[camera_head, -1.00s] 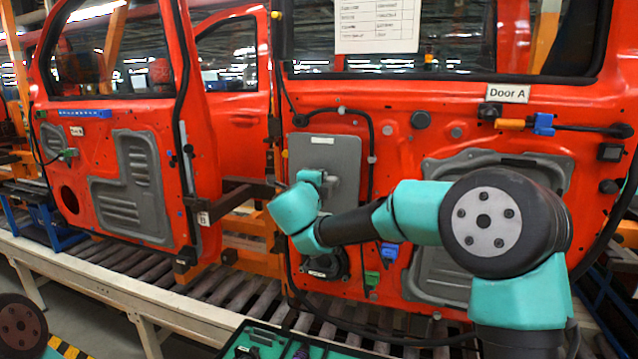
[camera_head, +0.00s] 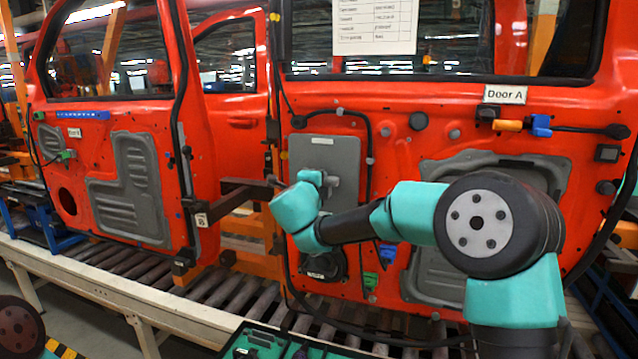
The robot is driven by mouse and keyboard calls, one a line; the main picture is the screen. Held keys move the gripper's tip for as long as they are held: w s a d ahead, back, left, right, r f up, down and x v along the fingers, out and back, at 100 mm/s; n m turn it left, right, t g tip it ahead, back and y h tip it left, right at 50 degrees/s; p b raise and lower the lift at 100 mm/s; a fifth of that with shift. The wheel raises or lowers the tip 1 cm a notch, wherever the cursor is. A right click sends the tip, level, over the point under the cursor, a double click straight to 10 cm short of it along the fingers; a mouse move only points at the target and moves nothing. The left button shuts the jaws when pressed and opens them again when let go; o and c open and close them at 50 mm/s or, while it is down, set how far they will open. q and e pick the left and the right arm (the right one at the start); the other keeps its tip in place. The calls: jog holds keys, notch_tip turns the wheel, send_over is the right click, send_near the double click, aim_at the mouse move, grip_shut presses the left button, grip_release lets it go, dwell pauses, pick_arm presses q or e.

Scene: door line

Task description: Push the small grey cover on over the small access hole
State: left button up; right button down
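The small grey cover (camera_head: 325,151) is a flat upright rectangular plate on the left part of red Door A (camera_head: 400,150). It lies against the door, or very close to it; I cannot tell whether it is fully seated. The access hole is not visible behind it. My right gripper (camera_head: 331,183) is at the middle of the cover's face, seemingly touching it. My own teal wrist hides part of the gripper and the cover's lower left, so its fingers are unclear. My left gripper is out of view.
A larger grey panel (camera_head: 440,275) is on Door A behind my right arm. A black round part (camera_head: 325,268) sits below the cover. Black cable runs around the cover. A second red door (camera_head: 90,150) stands at left. A green-lined tray (camera_head: 250,340) is at the bottom.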

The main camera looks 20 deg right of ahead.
dwell(0.3)
jog(key=c, duration=0.9)
grip_release()
jog(key=shift+o, duration=0.2)
jog(key=v, duration=1.7)
jog(key=shift+a, duration=0.2)
jog(key=shift+s, duration=0.2)
jog(key=v, duration=1.7)
jog(key=shift+a, duration=0.1)
